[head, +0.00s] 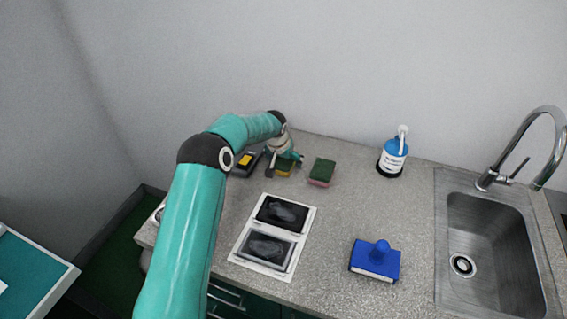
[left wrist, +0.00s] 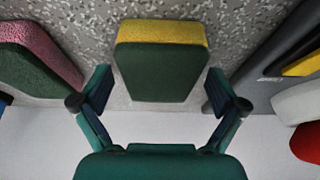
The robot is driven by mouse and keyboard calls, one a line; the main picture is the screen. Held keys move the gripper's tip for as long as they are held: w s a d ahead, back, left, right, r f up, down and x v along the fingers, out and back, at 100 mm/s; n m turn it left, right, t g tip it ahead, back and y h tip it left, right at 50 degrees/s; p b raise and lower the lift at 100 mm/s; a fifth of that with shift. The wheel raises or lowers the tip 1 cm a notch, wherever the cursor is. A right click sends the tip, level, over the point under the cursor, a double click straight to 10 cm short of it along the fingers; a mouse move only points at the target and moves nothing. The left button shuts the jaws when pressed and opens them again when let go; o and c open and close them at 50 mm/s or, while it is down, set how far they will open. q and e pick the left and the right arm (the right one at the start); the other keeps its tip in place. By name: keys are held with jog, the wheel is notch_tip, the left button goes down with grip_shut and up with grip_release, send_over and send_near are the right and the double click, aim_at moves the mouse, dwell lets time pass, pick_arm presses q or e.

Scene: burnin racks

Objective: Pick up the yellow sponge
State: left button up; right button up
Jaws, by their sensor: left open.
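The yellow sponge (head: 284,166) lies on the grey counter under my left gripper, partly hidden by it in the head view. In the left wrist view the yellow sponge (left wrist: 160,62) shows a dark green top and a yellow side, and it sits between the fingers. My left gripper (left wrist: 158,90) is open, with one finger on each side of the sponge and a visible gap to both. In the head view my left gripper (head: 284,160) points down at the counter. My right gripper is not in view.
A pink and green sponge (head: 322,172) lies just to the right. A black and yellow device (head: 245,163) lies close on the left. A white-framed panel (head: 272,236), a blue block with a knob (head: 375,262), a blue bottle (head: 393,158) and a sink (head: 492,245) are farther off.

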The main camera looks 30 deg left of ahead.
pick_arm(q)
jog(key=shift+f+b, duration=0.2)
jog(key=shift+b, duration=0.15)
jog(key=shift+c, duration=0.2)
jog(key=c, duration=0.8)
